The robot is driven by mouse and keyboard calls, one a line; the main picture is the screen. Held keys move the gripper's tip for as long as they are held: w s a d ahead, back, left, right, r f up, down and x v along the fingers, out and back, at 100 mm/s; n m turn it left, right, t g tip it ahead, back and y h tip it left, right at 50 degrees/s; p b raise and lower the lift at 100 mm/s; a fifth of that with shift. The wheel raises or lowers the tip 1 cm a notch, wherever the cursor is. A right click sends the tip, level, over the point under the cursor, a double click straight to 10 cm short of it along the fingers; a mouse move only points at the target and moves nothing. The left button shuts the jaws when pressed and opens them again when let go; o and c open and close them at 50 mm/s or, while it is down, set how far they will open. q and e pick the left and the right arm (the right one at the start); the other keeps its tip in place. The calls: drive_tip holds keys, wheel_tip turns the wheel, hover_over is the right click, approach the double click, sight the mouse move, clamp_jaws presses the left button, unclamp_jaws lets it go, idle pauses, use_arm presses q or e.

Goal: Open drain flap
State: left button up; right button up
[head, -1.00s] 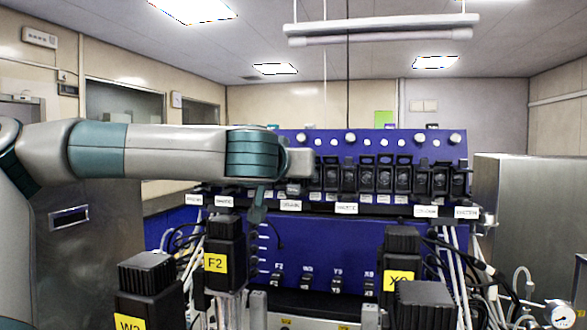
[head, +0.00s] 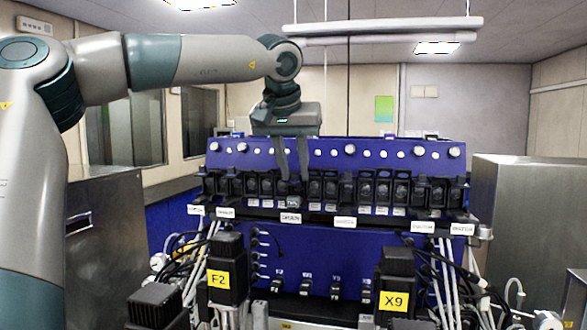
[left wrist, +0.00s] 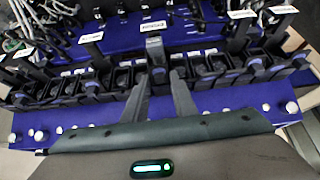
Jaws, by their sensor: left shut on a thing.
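A row of black flap units (head: 373,190) runs along the front of the blue bioreactor panel (head: 330,153). My left gripper (head: 293,180) reaches down from above the panel with both fingers at one unit left of the middle. In the left wrist view my left gripper (left wrist: 164,80) has its fingertips at a dark grey flap (left wrist: 155,48), which stands out from the row. The gripper is shut on this flap. The exact contact is small and partly hidden by the fingers. The drain flap's own label cannot be read. My right gripper is not in view.
White label plates (head: 345,222) line the ledge below the flaps. Black boxes marked F2 (head: 219,280) and X9 (head: 393,300) stand in front, with cables and tubes on both sides. A steel cabinet (head: 530,215) stands at the right.

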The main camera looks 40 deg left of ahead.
use_arm(q)
drive_tip(key=shift+w+a+r+g+h, duration=0.1)
drive_tip(key=shift+w+r+g+h, duration=0.1)
drive_tip(key=shift+g+h, duration=0.45)
drive_tip(key=shift+w+a+r+g+h, duration=0.1)
drive_tip(key=shift+w+g+h, duration=0.15)
drive_tip(key=shift+g, duration=0.7)
drive_tip(key=o, duration=0.7)
drive_tip(key=shift+o, duration=0.2)
drive_tip(key=v, duration=1.2)
drive_tip(key=shift+w+a, duration=0.1)
drive_tip(key=shift+a, duration=0.05)
